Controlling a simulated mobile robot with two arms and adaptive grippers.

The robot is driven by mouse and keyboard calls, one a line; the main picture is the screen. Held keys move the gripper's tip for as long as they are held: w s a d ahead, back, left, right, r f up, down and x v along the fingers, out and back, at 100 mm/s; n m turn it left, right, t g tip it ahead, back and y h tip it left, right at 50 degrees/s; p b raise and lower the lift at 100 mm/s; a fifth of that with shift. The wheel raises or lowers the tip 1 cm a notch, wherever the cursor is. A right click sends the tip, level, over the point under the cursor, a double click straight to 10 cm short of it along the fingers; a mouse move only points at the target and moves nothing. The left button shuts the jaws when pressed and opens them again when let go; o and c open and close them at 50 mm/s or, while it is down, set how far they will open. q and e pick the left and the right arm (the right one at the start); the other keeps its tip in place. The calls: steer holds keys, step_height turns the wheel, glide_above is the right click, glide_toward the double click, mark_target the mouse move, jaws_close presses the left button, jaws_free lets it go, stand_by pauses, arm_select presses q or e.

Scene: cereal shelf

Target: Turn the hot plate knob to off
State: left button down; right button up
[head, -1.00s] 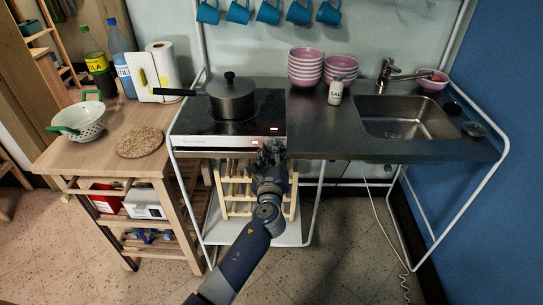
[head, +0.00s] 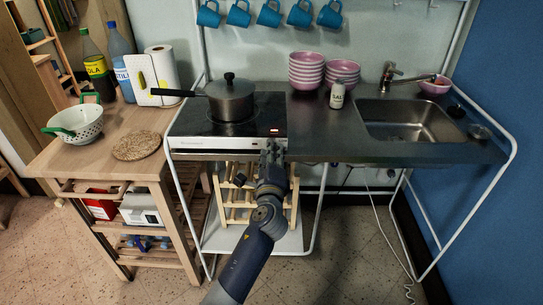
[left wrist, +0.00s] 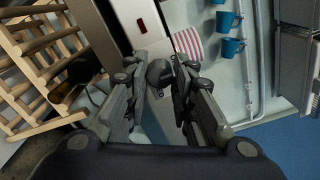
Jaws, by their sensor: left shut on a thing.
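The hot plate (head: 190,142) is a black glass top with a white front panel. A small red light is lit on its top near the front right corner. My left gripper (head: 272,146) is at the right end of that front panel. In the left wrist view the dark round knob (left wrist: 159,71) sits between the fingertips of my left gripper (left wrist: 158,84), and the gripper is shut on it. In the head view the gripper hides the knob. The knob's marking cannot be read. My right gripper is not in view.
A dark lidded pot (head: 231,99) stands on the hot plate, its handle pointing left. A salt shaker (head: 337,95) and pink bowls (head: 307,72) stand on the counter to the right. A wooden rack (head: 228,195) is below. A wooden cart (head: 95,155) stands left.

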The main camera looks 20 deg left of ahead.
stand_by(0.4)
arm_select(q)
steer(key=c, duration=1.3)
jaws_free()
steer(key=shift+c, duration=0.2)
steer(key=v, duration=1.2)
